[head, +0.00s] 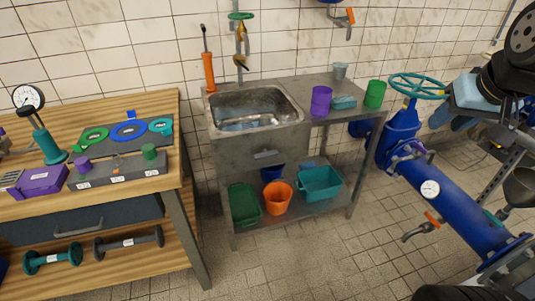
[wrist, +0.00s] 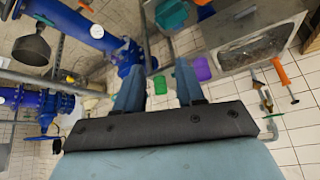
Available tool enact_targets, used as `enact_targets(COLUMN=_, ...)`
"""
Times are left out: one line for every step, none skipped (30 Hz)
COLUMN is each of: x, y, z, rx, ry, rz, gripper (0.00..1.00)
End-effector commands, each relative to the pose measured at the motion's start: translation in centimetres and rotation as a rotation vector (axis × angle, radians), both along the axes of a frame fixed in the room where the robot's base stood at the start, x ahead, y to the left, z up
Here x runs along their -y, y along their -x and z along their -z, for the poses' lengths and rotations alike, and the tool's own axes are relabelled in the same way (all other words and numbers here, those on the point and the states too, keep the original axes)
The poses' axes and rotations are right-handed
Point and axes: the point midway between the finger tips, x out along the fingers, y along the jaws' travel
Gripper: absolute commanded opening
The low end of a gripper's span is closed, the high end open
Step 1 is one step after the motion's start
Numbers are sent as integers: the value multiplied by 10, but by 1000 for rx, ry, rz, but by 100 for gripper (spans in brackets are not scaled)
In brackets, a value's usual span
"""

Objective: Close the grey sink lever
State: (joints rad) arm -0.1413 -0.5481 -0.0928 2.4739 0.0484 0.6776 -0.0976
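The grey metal sink (head: 292,112) stands against the tiled wall in the head view. The sink also shows in the upper right of the wrist view (wrist: 232,25), where I cannot make out the bar. My gripper (wrist: 160,72) has its two blue fingers apart with nothing between them. In the head view it is at the right, above the blue pipe, well away from the sink.
A purple cup (head: 321,100) and a green cup (head: 375,94) stand on the sink counter. The blue pipe (head: 450,205) with its teal handwheel (head: 418,86) is at the right. A wooden workbench (head: 150,107) is at the left. Floor before the sink is clear.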

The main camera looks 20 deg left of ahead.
Motion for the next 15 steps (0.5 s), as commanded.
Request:
enact_targets(x=-8, y=-16, z=8, rx=1, ry=-4, rz=-27, gripper=38)
enact_targets(x=-12, y=-25, z=12, rx=6, ry=-7, rz=-38, gripper=38)
enact_targets(x=-18, y=-36, z=17, rx=14, ry=-10, rz=-54, gripper=38)
enact_targets(x=-22, y=-45, z=21, rx=20, ry=-11, rz=-66, gripper=38)
enact_targets(x=-27, y=-53, z=25, rx=26, ry=-12, rz=-76, gripper=38)
enact_targets(x=-32, y=-64, z=31, rx=34, ry=-11, rz=-90, gripper=38)
enact_targets(x=-37, y=-72, z=36, rx=39, ry=-10, rz=-101, gripper=38)
enact_targets(x=-42, y=-80, z=41, rx=45, ry=-10, rz=-110, gripper=38)
enact_targets(x=-48, y=-90, z=48, rx=53, ry=-7, rz=-122, gripper=38)
enact_targets(x=-53, y=-98, z=53, rx=59, ry=-3, rz=-133, gripper=38)
enact_targets(x=-58, y=-105, z=59, rx=65, ry=0, rz=-141, gripper=38)
enact_targets(x=-64, y=-115, z=66, rx=74, ry=5, rz=-153, gripper=38)
enact_targets(x=-69, y=-122, z=72, rx=81, ry=9, rz=-161, gripper=38)
enact_targets(x=-74, y=-128, z=78, rx=87, ry=15, rz=-171, gripper=38)
enact_targets(x=-81, y=-137, z=87, rx=97, ry=23, rz=-180, gripper=38)
